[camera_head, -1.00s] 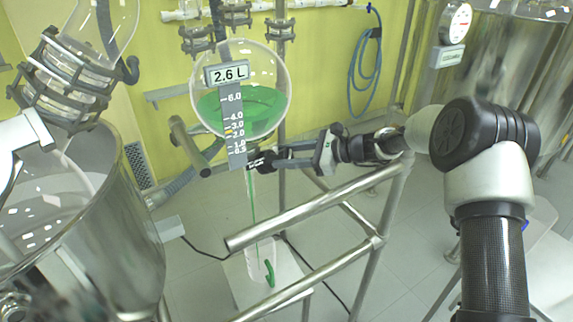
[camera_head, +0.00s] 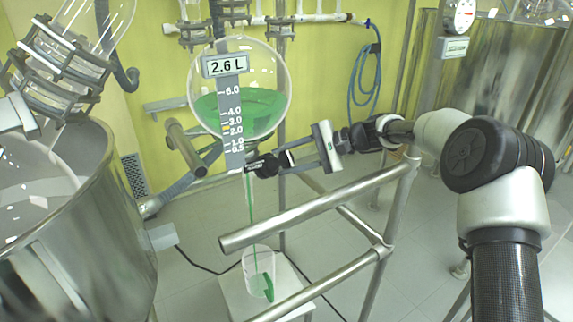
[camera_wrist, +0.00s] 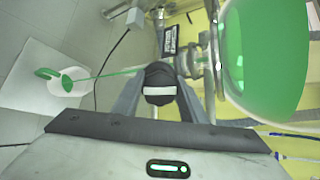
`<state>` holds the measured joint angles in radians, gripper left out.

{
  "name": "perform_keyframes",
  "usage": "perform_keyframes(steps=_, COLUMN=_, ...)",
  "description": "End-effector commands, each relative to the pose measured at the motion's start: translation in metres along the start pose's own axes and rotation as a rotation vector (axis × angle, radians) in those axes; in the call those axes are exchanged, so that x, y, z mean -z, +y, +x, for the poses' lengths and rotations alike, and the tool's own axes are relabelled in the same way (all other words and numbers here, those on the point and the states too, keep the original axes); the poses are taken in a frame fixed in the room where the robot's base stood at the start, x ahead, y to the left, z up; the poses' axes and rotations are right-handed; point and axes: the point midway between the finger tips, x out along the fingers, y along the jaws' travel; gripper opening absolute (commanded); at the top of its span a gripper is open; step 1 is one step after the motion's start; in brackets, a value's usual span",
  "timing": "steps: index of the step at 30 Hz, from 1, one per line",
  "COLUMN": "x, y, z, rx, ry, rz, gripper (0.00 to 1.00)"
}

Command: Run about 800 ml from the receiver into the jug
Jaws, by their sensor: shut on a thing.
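The receiver (camera_head: 262,75) is a round glass vessel with green liquid in its lower part. Its scale plate (camera_head: 232,115) carries a display reading 2.6 L. A thin green stream (camera_head: 251,205) runs from its outlet down into the jug (camera_head: 256,272), a clear vessel with a green handle. The jug also shows in the wrist view (camera_wrist: 66,82), with the stream entering it. My gripper (camera_head: 268,164) is shut on the black valve knob (camera_wrist: 158,80) below the receiver. The level in the jug is too small to read.
The jug stands on a pale platform (camera_head: 238,300). A steel rail frame (camera_head: 320,213) runs between the jug and my arm. A large steel vessel (camera_head: 100,230) fills the left. A blue hose (camera_head: 364,78) hangs on the yellow wall.

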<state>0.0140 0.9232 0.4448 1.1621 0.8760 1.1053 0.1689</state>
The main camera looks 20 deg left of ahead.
Motion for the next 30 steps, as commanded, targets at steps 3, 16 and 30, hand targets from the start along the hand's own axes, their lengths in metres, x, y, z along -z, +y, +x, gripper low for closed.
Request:
perform_keyframes(steps=3, x=0.0009, y=0.0014, z=0.0004, rx=-0.018, ry=0.001, rz=-0.099, gripper=0.16)
perform_keyframes(steps=16, x=0.0007, y=0.0014, z=0.0, rx=-0.064, ry=0.001, rz=-0.336, gripper=0.16)
perform_keyframes(steps=30, x=0.0003, y=0.001, z=-0.0002, rx=-0.072, ry=0.001, rz=-0.384, gripper=0.16)
